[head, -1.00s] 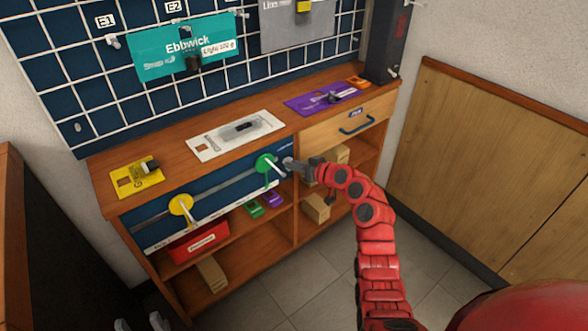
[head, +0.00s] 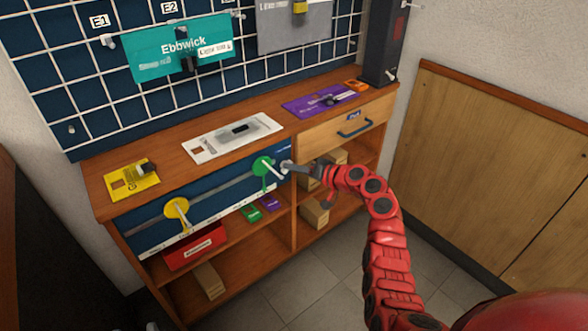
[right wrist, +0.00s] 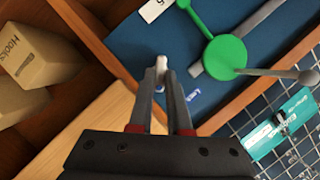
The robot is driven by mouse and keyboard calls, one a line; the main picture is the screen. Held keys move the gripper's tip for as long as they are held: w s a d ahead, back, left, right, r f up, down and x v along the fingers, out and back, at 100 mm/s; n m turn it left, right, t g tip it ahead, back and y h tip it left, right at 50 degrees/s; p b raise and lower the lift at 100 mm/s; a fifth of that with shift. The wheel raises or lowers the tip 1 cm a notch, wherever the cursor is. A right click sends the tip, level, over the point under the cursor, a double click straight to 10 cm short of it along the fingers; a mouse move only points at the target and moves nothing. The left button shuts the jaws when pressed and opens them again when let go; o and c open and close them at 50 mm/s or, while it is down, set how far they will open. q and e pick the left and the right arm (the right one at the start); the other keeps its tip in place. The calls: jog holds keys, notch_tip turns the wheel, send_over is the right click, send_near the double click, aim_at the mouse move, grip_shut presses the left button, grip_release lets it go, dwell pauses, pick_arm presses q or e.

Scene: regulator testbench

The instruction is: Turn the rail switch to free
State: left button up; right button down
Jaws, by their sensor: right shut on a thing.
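The blue rail panel (head: 215,191) on the front of the bench carries a grey rail with a yellow disc (head: 175,208) and a green disc (head: 262,164), each with a pale handle. A small white knob (head: 284,166), which looks like the rail switch, sits at the panel's right end. My right gripper (head: 290,167) is shut on this knob. In the right wrist view the white knob (right wrist: 161,64) shows between the fingertips (right wrist: 164,78), and small lettering on the panel is too small to read. My left gripper barely shows at the bottom edge (head: 151,326).
The green disc (right wrist: 225,57) is close beside my right fingers. A wooden drawer (head: 345,121) with a blue handle is to the right. Open shelves below hold cardboard boxes (head: 315,213) and a red box (head: 195,246). Plates lie on the bench top; floor in front is clear.

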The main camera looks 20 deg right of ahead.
jog(key=shift+a+f, duration=0.1)
jog(key=shift+f, duration=0.05)
jog(key=c, duration=0.9)
grip_release()
jog(key=shift+o, duration=0.2)
jog(key=p+v, duration=0.2)
jog(key=v, duration=1.5)
jog(key=shift+d+p, duration=0.3)
jog(key=shift+p, duration=0.1)
jog(key=shift+s, duration=0.1)
